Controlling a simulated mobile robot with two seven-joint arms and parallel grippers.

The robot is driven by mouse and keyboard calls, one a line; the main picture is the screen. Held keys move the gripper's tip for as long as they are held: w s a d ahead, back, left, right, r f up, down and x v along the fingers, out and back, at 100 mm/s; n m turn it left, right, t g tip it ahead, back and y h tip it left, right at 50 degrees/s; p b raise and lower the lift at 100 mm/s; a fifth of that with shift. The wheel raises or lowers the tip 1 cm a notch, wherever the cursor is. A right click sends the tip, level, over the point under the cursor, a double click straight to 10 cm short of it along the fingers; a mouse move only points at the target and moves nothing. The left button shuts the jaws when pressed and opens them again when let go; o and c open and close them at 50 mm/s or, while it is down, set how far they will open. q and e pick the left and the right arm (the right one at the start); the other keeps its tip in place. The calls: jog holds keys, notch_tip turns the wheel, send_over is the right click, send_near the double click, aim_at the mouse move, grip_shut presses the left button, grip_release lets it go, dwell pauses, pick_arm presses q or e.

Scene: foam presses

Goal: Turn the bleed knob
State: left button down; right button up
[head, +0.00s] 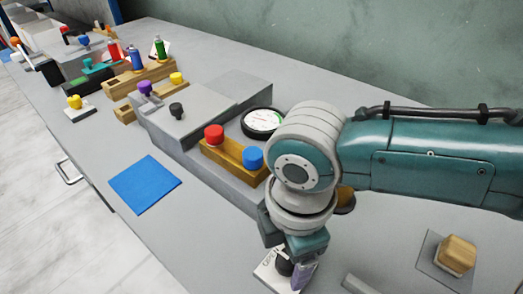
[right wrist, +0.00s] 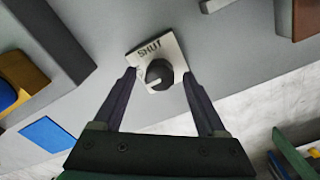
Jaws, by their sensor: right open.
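The bleed knob (right wrist: 159,73) is a round dark knob with a white mark, on a white square plate (right wrist: 170,47). The plate reads "SHUT" along its upper edge in the right wrist view. The white mark shows on the knob's lower-left part there, away from that word. In the head view the plate (head: 266,272) shows the word "OPEN", and the knob is partly hidden by my gripper. My right gripper (right wrist: 159,77) is open, pointing down, with one finger on each side of the knob and gaps between. My left gripper is not in view.
A wooden block with red and blue knobs (head: 230,160) and a round gauge (head: 262,122) stand left of my right arm. A wooden-topped block (head: 457,254) lies at the right. A blue mat (head: 145,184) lies on clear bench. The bench edge is near the plate.

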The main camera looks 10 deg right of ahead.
notch_tip(320, 180, up, 10)
jog(key=p, duration=0.2)
dwell(0.3)
